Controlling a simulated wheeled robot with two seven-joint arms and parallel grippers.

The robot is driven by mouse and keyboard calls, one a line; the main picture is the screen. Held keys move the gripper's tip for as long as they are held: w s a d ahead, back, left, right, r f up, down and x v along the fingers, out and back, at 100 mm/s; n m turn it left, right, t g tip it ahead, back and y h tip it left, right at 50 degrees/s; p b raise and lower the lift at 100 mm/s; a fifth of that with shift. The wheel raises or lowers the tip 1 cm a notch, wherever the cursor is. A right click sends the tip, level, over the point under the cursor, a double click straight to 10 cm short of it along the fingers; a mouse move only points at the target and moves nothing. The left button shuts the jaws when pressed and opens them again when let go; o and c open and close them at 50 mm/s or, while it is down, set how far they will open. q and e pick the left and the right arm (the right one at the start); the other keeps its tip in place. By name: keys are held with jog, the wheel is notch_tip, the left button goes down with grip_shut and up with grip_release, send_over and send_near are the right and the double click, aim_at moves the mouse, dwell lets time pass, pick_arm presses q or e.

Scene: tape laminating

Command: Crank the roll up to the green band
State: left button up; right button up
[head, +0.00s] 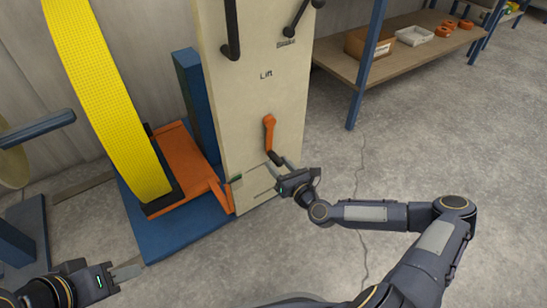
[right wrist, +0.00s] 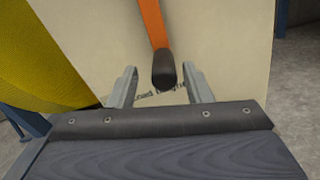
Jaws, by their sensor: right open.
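The yellow roll (head: 105,95) stands in an orange cradle (head: 185,150) on a blue base. The beige panel (head: 240,110) beside it carries an orange crank (head: 269,132) under the label "Lift", with its black handle (head: 276,158) hanging low. A small green mark (head: 236,179) shows on the panel's left edge, above the tip of an orange arm (head: 222,193) from the cradle. My right gripper (head: 280,172) is open just below the handle. In the right wrist view, the handle (right wrist: 164,70) appears between its fingers, ungripped. My left gripper (head: 127,268) is at lower left, its opening unclear.
Two black levers (head: 231,30) sit higher on the panel, one near the label "Brake". A wooden shelf (head: 400,55) at upper right holds a box, a white tray and orange rings. A blue post (head: 195,100) stands left of the panel. The floor on the right is clear.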

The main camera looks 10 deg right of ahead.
jog(key=shift+v, duration=1.95)
